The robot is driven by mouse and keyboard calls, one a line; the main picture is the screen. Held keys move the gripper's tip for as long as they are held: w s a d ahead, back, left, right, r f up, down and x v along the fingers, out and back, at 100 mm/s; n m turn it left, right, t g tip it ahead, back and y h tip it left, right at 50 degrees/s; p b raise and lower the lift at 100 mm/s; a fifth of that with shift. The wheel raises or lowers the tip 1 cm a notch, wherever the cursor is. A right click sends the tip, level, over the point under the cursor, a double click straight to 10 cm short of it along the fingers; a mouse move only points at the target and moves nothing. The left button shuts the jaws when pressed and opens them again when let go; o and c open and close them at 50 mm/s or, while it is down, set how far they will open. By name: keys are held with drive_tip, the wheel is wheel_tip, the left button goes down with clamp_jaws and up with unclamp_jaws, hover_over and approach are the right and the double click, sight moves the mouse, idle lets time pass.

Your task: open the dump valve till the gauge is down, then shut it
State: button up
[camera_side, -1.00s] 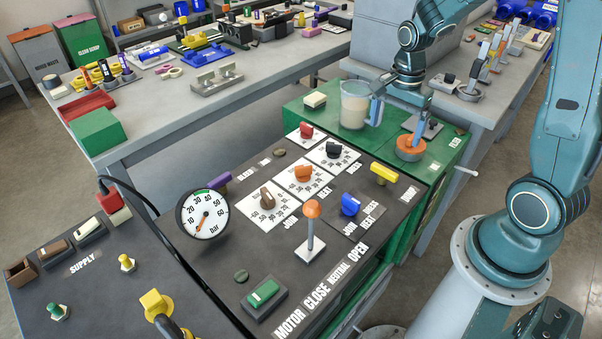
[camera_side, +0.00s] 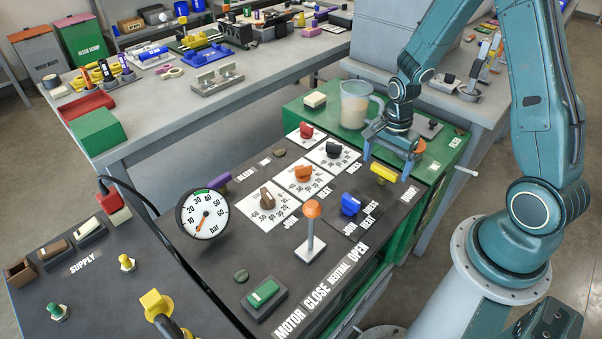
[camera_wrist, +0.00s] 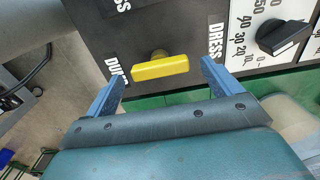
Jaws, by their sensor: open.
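The yellow bar handle (camera_side: 384,173) of the dump valve sits at the panel's far right; its label beside it in the wrist view (camera_wrist: 118,70) is only partly legible. In the wrist view the bar (camera_wrist: 160,68) lies nearly crosswise, its length running from one finger toward the other. My gripper (camera_side: 388,167) is open and empty over the handle, with a finger beyond each end; I cannot tell whether either touches. The round white gauge (camera_side: 204,214), marked in bar, stands at the panel's left; its orange needle points down-left, near the low end of the scale.
The orange-topped lever (camera_side: 312,210), blue knob (camera_side: 350,205) and several dial knobs share the panel. A purple handle (camera_side: 221,178) is behind the gauge. A clear jug (camera_side: 354,105) and an orange round thing (camera_side: 419,147) stand on the green top beyond.

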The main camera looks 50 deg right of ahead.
drive_tip(key=shift+f, duration=0.6)
drive_tip(key=c, duration=1)
